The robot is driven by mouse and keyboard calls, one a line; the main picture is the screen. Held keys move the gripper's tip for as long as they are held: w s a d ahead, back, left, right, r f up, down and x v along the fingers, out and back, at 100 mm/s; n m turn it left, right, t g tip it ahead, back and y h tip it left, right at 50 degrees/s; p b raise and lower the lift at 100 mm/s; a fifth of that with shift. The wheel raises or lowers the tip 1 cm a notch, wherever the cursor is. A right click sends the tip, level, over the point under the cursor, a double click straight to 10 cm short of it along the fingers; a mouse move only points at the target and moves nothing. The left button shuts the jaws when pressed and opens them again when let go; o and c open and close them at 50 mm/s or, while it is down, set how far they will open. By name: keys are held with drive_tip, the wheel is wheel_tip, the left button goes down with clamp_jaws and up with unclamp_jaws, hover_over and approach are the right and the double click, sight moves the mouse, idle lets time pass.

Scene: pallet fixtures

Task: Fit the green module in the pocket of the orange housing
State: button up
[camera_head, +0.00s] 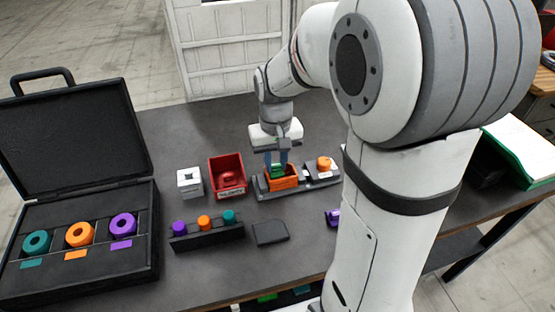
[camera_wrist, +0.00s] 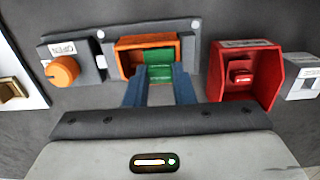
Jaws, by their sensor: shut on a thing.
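The orange housing (camera_head: 284,184) stands on a dark fixture plate near the middle of the table; it also shows in the wrist view (camera_wrist: 130,63). The green module (camera_wrist: 158,70) is between the fingertips of my gripper (camera_wrist: 159,88), at the housing's open pocket. In the head view the module (camera_head: 277,169) shows green between the blue fingers of my gripper (camera_head: 277,160). My gripper is shut on the module. In the wrist view the module covers the right part of the pocket, and a dark space shows left of it. I cannot tell how deep it sits.
On the same fixture is an orange knob (camera_head: 324,163). A red bin (camera_head: 226,173) and a white block (camera_head: 189,181) stand to the left. A rack (camera_head: 207,237) with colored pegs, a dark flat pad (camera_head: 270,233) and an open black case (camera_head: 80,262) are nearer the front.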

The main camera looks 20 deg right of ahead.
drive_tip(key=shift+f+b, duration=0.3)
drive_tip(key=shift+f, duration=0.1)
drive_tip(key=o, duration=1)
drive_tip(key=shift+o, duration=0.2)
drive_tip(key=shift+c, duration=0.3)
drive_tip(key=shift+c, duration=0.9)
drive_tip(key=shift+r+p, duration=3.15)
drive_tip(key=shift+r, duration=0.9)
